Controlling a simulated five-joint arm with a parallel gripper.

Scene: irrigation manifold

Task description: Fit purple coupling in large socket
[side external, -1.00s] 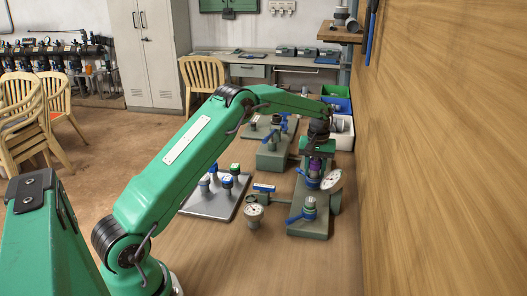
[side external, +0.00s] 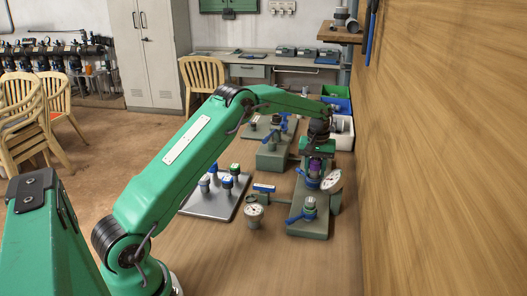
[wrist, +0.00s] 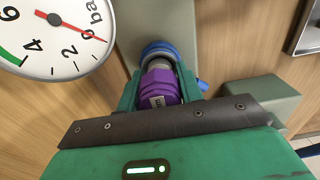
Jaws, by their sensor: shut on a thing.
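The purple coupling (wrist: 160,92) sits between the green fingers of my gripper (side external: 317,160), which is shut on it. In the side view the coupling (side external: 315,166) shows as a small purple patch under the gripper, over the rear part of the green manifold (side external: 311,226). In the wrist view a blue-rimmed socket (wrist: 157,47) and a grey collar lie just beyond the coupling, roughly in line with it. I cannot tell whether this is the large socket, or whether the coupling's far end is inside it, as the join is hidden.
A round pressure gauge (side external: 331,180) stands close right of the gripper; it fills the wrist view's upper left (wrist: 58,35). A blue-handled valve (side external: 309,204) stands in front. A second gauge (side external: 253,212) and a grey plate (side external: 211,199) with several fittings are left. A wooden wall is right.

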